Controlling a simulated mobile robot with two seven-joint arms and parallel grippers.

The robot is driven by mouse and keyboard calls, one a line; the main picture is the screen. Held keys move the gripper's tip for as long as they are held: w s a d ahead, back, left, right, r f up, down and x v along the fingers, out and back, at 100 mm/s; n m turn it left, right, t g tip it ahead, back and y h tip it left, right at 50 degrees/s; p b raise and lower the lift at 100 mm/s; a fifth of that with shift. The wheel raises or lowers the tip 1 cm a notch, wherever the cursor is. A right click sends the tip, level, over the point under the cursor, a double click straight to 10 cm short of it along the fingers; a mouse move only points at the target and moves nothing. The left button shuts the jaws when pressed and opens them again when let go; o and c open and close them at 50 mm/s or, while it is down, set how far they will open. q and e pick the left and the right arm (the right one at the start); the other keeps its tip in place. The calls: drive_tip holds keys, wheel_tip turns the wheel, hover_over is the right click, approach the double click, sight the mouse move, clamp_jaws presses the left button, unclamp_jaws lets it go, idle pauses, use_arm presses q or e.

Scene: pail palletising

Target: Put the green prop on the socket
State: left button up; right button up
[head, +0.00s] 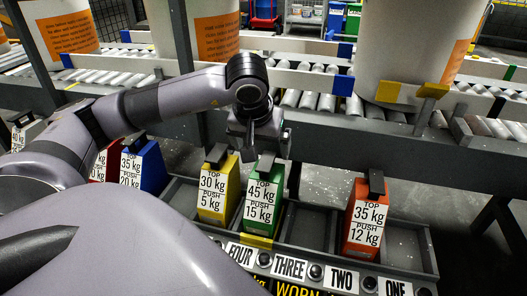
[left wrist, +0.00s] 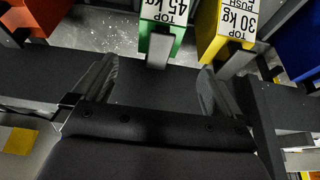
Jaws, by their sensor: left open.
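The green prop (head: 262,203) is a wedge-shaped block labelled 45 kg top and 15 kg push, with a dark handle on top. It stands in the rack between the yellow prop and an empty bay. It also shows at the top of the left wrist view (left wrist: 160,42), its grey handle pointing between my fingers. My left gripper (head: 258,148) is above and just behind the prop's top in the head view; in the left wrist view its fingers (left wrist: 158,88) are wide apart and empty. I cannot make out which part is the socket. My right gripper is out of view.
The grey rack (head: 405,250) also holds a yellow prop (head: 218,190) and an orange prop (head: 366,220). Blue (head: 150,168) and red props stand farther left. Behind are a roller conveyor (head: 310,100) and large white pails (head: 415,45). A number strip (head: 290,266) runs along the rack's front.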

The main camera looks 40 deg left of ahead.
use_arm(q)
drive_tip(key=s+d+f+n+g+h, duration=0.25)
drive_tip(key=d+h, duration=0.35)
drive_tip(key=d, duration=0.5)
drive_tip(key=s+d+f+n+g+h, duration=0.1)
drive_tip(key=s+d+f+n+h, duration=0.3)
drive_tip(key=d, duration=0.7)
drive_tip(key=d+r+n+t+h, duration=0.3)
drive_tip(key=d+r+n+h, duration=0.6)
drive_tip(key=n+h, duration=0.15)
drive_tip(key=w+a+f+n+t+y, duration=0.25)
drive_tip(key=n+t, duration=0.25)
drive_tip(key=n, duration=0.5)
drive_tip(key=w+a+f+n+t+y, duration=0.1)
drive_tip(key=a+f+n+t+y, duration=0.25)
drive_tip(key=n, duration=0.65)
drive_tip(key=w+a+f+n+t+y, duration=0.1)
drive_tip(key=a+f+n+t+y, duration=0.15)
drive_tip(key=n+t, duration=0.55)
drive_tip(key=s+a+f+n+g+y, duration=0.1)
drive_tip(key=s+f+n+g+y, duration=0.2)
drive_tip(key=f+n, duration=0.5)
drive_tip(key=s+a+f+n+g+y, duration=0.1)
drive_tip(key=s+f+n+g+y, duration=0.2)
drive_tip(key=s+f+n+g, duration=0.3)
wheel_tip(320, 180, down, 3)
drive_tip(key=n, duration=0.4)
drive_tip(key=shift+a+n+y, duration=0.25)
drive_tip(key=shift+n+y, duration=0.05)
drive_tip(key=shift+y, duration=0.1)
